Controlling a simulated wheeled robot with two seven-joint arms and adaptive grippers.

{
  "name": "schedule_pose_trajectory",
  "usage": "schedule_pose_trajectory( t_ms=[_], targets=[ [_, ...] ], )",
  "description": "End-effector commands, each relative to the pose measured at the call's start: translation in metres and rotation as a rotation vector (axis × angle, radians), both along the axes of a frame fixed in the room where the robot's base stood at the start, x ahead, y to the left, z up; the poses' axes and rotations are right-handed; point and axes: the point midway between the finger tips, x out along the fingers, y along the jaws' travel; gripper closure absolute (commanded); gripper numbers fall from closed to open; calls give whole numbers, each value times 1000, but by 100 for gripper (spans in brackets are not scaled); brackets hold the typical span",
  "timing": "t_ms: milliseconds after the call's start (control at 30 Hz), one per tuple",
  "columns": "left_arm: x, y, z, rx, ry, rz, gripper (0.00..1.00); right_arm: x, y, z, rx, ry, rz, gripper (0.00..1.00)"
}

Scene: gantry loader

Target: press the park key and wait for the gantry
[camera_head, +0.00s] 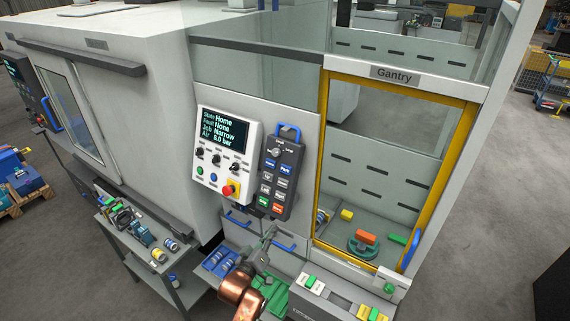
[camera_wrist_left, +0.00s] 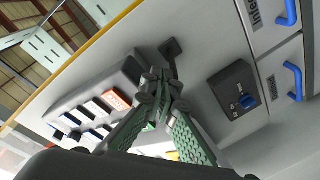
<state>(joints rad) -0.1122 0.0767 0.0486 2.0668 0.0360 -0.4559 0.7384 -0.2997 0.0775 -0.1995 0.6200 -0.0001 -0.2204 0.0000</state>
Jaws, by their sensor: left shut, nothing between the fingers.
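The dark key pendant (camera_head: 280,178) hangs on the machine front, right of the white control panel. Its park key (camera_head: 285,169) is the blue one at the upper right, beside another blue key. My left gripper (camera_head: 269,232) is shut and empty, below the pendant and apart from the park key. In the left wrist view the shut fingertips (camera_wrist_left: 160,80) point at the grey machine front, with the pendant (camera_wrist_left: 95,110) to their left. The gantry door (camera_head: 397,72) has a yellow frame and a "Gantry" sign. My right gripper is not in view.
The panel screen (camera_head: 222,130) reads State Home, Fault None, Job Narrow, Air 6.0 bar. A red stop button (camera_head: 229,190) sits on the panel's lower edge. A dark box with a blue knob (camera_wrist_left: 247,102) and blue drawer handles (camera_wrist_left: 290,80) are nearby.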

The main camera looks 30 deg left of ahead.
Motion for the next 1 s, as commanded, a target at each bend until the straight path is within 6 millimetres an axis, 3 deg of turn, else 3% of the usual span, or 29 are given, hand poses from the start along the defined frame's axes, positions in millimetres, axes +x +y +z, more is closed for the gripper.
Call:
schedule_pose_trajectory(
  t_ms=[33,300,400,500,667,1000],
  targets=[
    [-3,1,35,-15,-44,3,100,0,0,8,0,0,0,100],
    [-11,6,176,-173,-340,-9,100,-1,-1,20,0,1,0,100],
    [-18,7,214,-218,-424,-20,100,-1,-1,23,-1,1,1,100],
    [-25,8,240,-248,-481,-31,100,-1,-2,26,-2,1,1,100],
    [-30,8,255,-269,-518,-39,100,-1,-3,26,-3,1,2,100],
    [-29,8,255,-269,-519,-39,100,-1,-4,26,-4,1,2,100]
  ],
)
